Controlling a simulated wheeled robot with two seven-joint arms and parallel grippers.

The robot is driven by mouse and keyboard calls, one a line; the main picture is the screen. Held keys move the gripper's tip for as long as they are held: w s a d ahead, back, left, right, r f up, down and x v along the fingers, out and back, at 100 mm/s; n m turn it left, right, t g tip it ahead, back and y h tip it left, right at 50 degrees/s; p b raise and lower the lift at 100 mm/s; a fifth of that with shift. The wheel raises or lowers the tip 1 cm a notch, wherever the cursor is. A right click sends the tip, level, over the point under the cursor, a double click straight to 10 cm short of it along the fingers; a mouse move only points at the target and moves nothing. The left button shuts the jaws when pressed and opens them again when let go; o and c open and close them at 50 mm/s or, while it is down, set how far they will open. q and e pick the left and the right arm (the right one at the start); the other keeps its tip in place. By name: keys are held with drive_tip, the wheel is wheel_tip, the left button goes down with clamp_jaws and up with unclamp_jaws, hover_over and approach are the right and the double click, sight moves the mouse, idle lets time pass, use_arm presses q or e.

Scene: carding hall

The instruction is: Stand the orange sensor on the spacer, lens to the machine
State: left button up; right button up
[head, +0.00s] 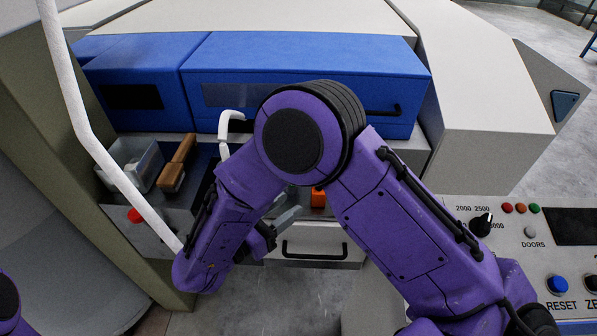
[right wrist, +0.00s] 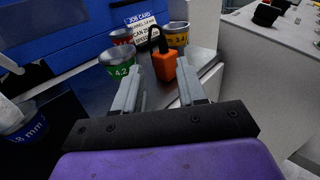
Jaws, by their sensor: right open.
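The orange sensor (right wrist: 165,67) stands on a grey ledge in the right wrist view, with a black loop or cable at its top. In the head view, only part of its orange body (head: 318,197) shows past my right arm. My right gripper (right wrist: 160,76) is open, its two grey fingers pointing at the sensor, one on either side of it in the picture. I cannot tell whether they touch it. In the head view, my right arm covers most of the ledge. I cannot make out the spacer or the lens. My left gripper is out of view.
A green-labelled cup (right wrist: 118,62) and a yellow-labelled cup (right wrist: 178,36) flank the sensor, before a job card (right wrist: 142,27). A blue-labelled cup (right wrist: 22,125) is at left. Blue machine covers (head: 300,75) rise behind; a control panel (head: 530,240) is at right.

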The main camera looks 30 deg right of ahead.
drive_tip(key=shift+m, duration=0.3)
drive_tip(key=d, duration=0.2)
drive_tip(key=d+r+p, duration=0.1)
drive_tip(key=d, duration=0.2)
drive_tip(key=shift+s+p, duration=0.1)
drive_tip(key=shift+p, duration=0.2)
drive_tip(key=p+x, duration=0.1)
drive_tip(key=x, duration=0.1)
drive_tip(key=w+p+x, duration=0.1)
drive_tip(key=x, duration=0.2)
drive_tip(key=shift+a+f, duration=0.1)
drive_tip(key=shift+f, duration=0.05)
drive_tip(key=shift+s+d, duration=0.1)
drive_tip(key=shift+d, duration=0.3)
drive_tip(key=shift+a+f, duration=0.1)
drive_tip(key=shift+a, duration=0.05)
clamp_jaws()
